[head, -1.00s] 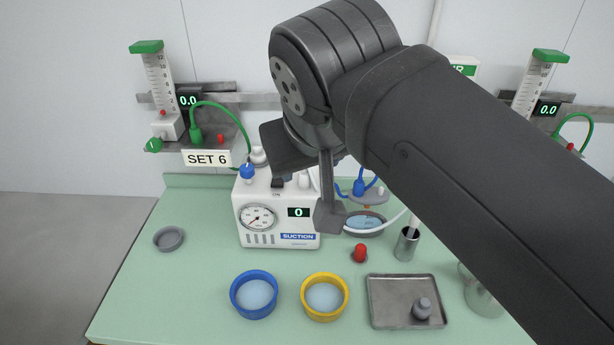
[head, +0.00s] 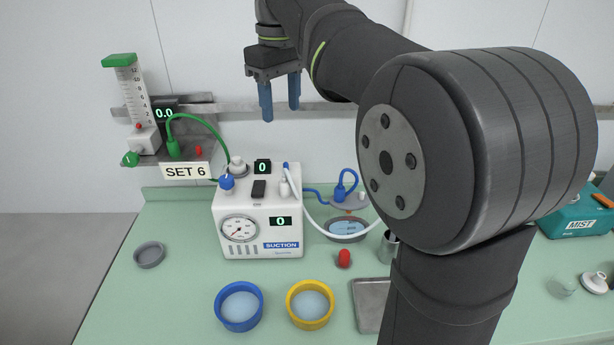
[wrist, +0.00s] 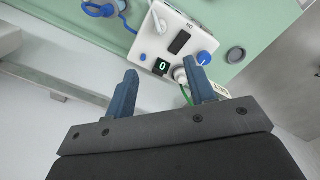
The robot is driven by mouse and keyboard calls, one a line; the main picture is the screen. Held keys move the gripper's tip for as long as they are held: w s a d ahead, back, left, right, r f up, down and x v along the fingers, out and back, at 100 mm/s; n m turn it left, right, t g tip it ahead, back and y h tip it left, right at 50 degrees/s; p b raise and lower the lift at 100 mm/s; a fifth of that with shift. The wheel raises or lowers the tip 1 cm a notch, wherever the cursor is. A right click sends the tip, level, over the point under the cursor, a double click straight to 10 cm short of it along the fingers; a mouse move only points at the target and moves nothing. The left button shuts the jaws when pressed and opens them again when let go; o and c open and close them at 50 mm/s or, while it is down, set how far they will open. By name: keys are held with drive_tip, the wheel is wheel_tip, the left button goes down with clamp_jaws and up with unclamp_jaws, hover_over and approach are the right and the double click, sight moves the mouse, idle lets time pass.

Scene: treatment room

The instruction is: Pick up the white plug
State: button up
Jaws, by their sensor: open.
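My gripper (head: 280,105) is open and empty, with its blue fingers pointing down, high above the back of the suction unit (head: 232,208). A white, knob-like piece (head: 238,167) on a grey round base shows at the unit's back, beside the green tube. Another white upright piece (head: 285,187) stands at the unit's right top. I cannot tell for sure which of these is the white plug. In the wrist view my fingers (wrist: 164,74) are spread, with the unit (wrist: 165,45) beyond them and the grey-based white piece (wrist: 180,75) partly behind the right finger.
A blue ring dish (head: 239,328), a yellow ring dish (head: 310,325) and a red plug (head: 344,259) are on the green table. My arm covers much of the tray (head: 368,300). A wall rail and a flowmeter (head: 135,100) are behind. The table's left front is clear.

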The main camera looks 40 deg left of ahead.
sight(285, 181)
wheel_tip(285, 181, down, 17)
drive_tip(key=shift+f, duration=0.15)
drive_tip(key=c, duration=1)
drive_tip(key=shift+c, duration=0.3)
